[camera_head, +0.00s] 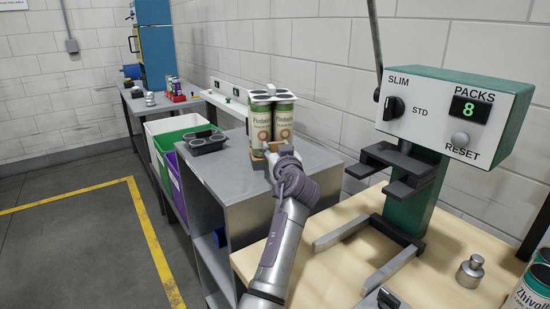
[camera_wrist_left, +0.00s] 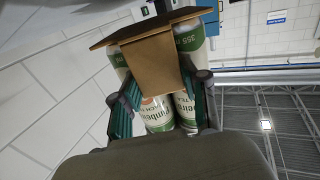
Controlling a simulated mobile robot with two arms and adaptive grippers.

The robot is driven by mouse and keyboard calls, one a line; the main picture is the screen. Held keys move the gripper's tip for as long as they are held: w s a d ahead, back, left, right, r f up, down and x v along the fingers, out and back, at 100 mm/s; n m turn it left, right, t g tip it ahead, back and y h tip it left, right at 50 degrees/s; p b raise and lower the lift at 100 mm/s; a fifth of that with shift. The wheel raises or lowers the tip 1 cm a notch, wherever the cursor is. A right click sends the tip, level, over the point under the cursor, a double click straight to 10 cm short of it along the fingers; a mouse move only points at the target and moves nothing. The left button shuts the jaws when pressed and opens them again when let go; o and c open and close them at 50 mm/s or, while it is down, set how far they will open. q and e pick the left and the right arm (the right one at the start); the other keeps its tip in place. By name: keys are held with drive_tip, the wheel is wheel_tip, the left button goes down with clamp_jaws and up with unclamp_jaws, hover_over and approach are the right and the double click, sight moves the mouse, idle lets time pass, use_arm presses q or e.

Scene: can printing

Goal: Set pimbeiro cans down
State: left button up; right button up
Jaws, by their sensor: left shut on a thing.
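A pack of green and cream pimbeiro cans (camera_head: 271,120) with dark tops and a brown cardboard piece stands upright over the grey metal table (camera_head: 230,180). My left gripper (camera_head: 280,150) is shut on the pack at its lower front. I cannot tell whether the pack touches the table. In the left wrist view the pimbeiro cans (camera_wrist_left: 160,115) and the brown cardboard (camera_wrist_left: 152,62) sit between the dark green fingers of the left gripper (camera_wrist_left: 158,88). My right gripper does not show.
A dark tray (camera_head: 206,142) lies on the table's left part. White, green and purple bins (camera_head: 175,140) stand left of it. A green machine (camera_head: 455,115) reading 8 stands on the wooden bench (camera_head: 450,265) at right, with a metal weight (camera_head: 470,271) and Zhivolt cans (camera_head: 533,290).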

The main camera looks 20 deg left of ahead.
use_arm(q)
wheel_tip(320, 180, down, 3)
drive_tip(key=shift+r, duration=0.2)
drive_tip(key=shift+f, duration=0.35)
drive_tip(key=o, duration=1.2)
drive_tip(key=shift+c, duration=0.2)
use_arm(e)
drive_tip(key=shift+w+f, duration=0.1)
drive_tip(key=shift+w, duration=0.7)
